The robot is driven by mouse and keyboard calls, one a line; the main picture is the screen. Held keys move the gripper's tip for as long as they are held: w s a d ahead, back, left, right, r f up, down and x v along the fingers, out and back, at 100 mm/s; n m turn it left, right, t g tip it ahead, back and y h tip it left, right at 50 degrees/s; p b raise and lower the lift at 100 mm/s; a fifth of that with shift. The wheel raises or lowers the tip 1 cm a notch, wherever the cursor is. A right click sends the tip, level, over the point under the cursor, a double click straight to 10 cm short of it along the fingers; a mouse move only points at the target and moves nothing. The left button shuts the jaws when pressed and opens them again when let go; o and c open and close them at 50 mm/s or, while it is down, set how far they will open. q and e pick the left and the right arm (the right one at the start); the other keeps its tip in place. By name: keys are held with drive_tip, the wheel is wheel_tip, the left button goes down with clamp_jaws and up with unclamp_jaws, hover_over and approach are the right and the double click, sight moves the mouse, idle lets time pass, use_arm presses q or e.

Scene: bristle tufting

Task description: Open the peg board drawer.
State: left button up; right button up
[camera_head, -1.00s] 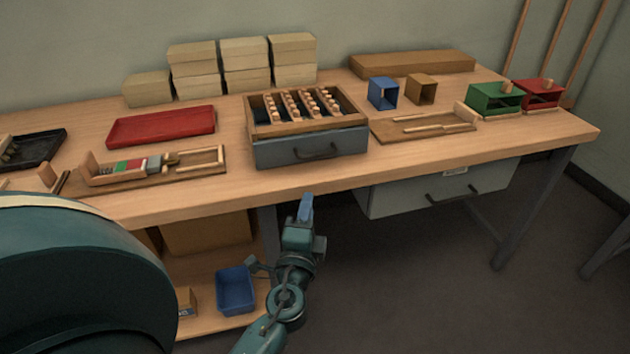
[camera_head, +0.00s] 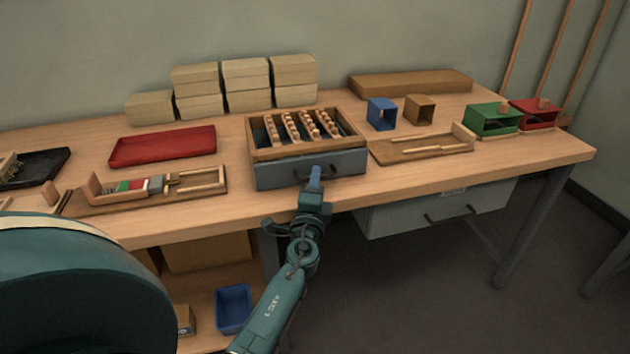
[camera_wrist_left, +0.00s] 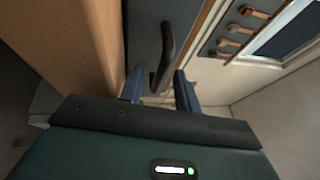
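The peg board (camera_head: 257,138) is a wooden-framed box with rows of wooden pegs, on the bench. Its grey drawer (camera_head: 272,174) sits beneath the frame and looks closed. A dark bar handle is on its front; my gripper partly covers it in the head view. My left gripper (camera_head: 315,178) is in front of the drawer. In the left wrist view the gripper (camera_wrist_left: 159,88) has its two blue fingers apart, with the near end of the handle (camera_wrist_left: 167,48) between them and a gap showing on both sides. My right gripper is in neither view.
A red tray (camera_head: 162,147) and a wooden jig with coloured blocks (camera_head: 150,190) lie left of the peg board. A flat wooden fixture (camera_head: 400,152) lies to its right. Another grey drawer with a handle (camera_head: 436,208) hangs under the bench. Floor in front is clear.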

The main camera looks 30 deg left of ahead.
use_arm(q)
drive_tip(key=shift+w, duration=0.15)
drive_tip(key=shift+c, duration=0.2)
clamp_jaws()
idle(0.4)
